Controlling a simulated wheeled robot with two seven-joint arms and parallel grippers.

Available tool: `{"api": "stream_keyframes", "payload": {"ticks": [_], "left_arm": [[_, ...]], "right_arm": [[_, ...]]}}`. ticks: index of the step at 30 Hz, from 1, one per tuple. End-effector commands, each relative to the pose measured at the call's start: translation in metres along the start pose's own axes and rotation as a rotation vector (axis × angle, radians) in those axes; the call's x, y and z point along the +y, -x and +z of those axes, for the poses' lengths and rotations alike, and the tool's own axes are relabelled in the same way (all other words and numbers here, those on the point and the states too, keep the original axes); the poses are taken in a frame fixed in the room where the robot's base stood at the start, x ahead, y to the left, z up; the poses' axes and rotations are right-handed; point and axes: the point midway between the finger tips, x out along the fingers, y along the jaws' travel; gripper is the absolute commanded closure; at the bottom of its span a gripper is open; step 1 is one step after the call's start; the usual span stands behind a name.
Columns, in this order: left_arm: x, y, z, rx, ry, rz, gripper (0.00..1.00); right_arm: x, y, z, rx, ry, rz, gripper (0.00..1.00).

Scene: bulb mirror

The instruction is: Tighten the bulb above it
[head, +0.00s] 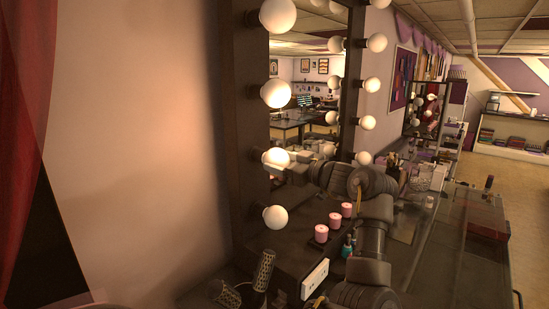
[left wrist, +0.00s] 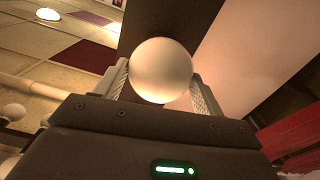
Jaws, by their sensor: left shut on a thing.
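The mirror (head: 300,50) has a dark frame with round white bulbs down both sides. In the left column, a bulb (head: 276,157), second from the bottom, glows warm. My left gripper (head: 283,166) is shut on this bulb. In the left wrist view the bulb (left wrist: 162,68) sits between the two fingers, against the dark frame. The bulb above it (head: 275,93) is lit brightly. The lowest bulb (head: 274,217) looks dimmer. The held bulb's base is hidden. My right gripper is not in view.
Below my arm, pink candles (head: 321,233) stand on a dark tray on the counter, with a teal bottle (head: 347,246) beside them. A white outlet strip (head: 314,278) and a mesh cylinder (head: 263,269) are nearer. Bare wall lies to the left.

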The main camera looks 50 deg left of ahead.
Motion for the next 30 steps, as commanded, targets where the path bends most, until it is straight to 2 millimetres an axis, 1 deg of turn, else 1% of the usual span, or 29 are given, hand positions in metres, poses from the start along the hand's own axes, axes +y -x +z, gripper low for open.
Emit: {"api": "stream_keyframes", "payload": {"ticks": [1,21,30], "left_arm": [[0.002,0.000,-0.008,0.010,-0.006,0.005,0.65],[0.003,0.000,-0.008,0.011,-0.182,0.006,0.65],[0.003,0.000,-0.006,0.011,-0.215,0.006,0.65]], "right_arm": [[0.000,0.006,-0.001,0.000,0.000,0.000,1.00],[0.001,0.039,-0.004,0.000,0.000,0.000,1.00],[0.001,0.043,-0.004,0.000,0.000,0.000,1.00]]}}
